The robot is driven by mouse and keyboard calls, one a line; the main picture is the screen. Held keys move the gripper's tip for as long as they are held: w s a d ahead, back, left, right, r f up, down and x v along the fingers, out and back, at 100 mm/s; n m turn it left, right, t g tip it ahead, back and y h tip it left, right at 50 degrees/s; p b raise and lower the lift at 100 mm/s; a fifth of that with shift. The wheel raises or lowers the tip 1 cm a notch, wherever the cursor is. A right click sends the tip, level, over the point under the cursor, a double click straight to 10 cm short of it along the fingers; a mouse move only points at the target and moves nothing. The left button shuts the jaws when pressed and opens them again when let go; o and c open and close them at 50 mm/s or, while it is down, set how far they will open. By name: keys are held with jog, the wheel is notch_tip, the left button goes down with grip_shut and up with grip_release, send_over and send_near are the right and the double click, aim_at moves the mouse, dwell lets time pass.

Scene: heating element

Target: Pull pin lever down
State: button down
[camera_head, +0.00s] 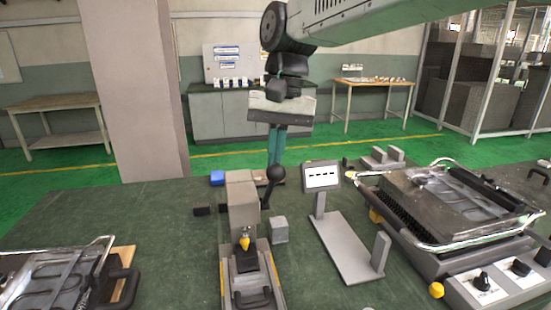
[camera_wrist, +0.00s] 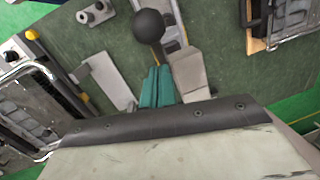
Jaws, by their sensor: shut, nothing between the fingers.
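The pin lever is a dark rod with a black ball knob (camera_head: 276,173), rising at the right side of a grey upright press block (camera_head: 242,205). The knob stands up, with the rod leaning slightly. My gripper (camera_head: 274,163) comes down from above with its teal fingers shut and empty. The fingertips are close behind or beside the knob in the head view; I cannot tell whether they touch it. In the wrist view the knob (camera_wrist: 149,25) lies just beyond the tips of the teal fingers (camera_wrist: 157,72), and the rod is mostly hidden.
A small grey cube (camera_head: 279,230) sits right of the press. Further right are a grey stand with a display (camera_head: 322,177) and a large heating plate unit (camera_head: 455,205). Another plate unit (camera_head: 55,280) is at the left.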

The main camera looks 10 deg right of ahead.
jog(key=shift+s+a+f, duration=0.15)
jog(key=shift+s+f, duration=0.35)
jog(key=shift+s, duration=0.1)
